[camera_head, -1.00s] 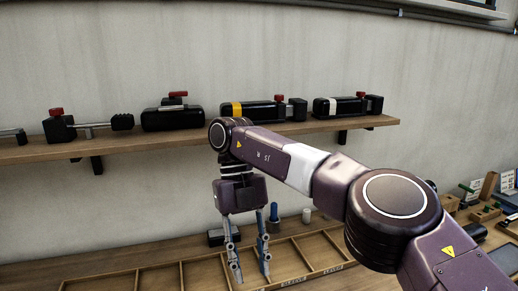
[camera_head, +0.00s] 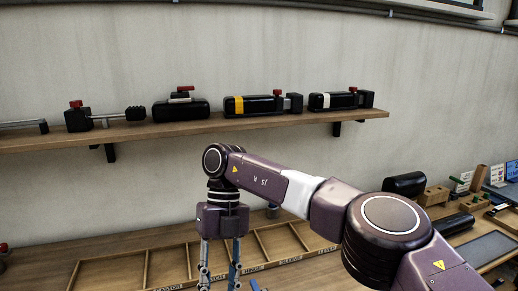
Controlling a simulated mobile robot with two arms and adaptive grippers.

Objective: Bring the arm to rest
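My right arm (camera_head: 390,215) comes in from the right and bends down at the wrist. My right gripper (camera_head: 220,270) points downward in front of the divided wooden tray (camera_head: 110,275). Its two fingers stand apart with nothing visible between them, and the tips run to the bottom edge of the picture. My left gripper is not in view.
A wooden shelf (camera_head: 200,130) on the wall holds black devices with red knobs, one with a yellow band (camera_head: 240,105). A blue item (camera_head: 256,286) shows at the bottom edge. Blocks and a grey pad (camera_head: 485,248) crowd the right.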

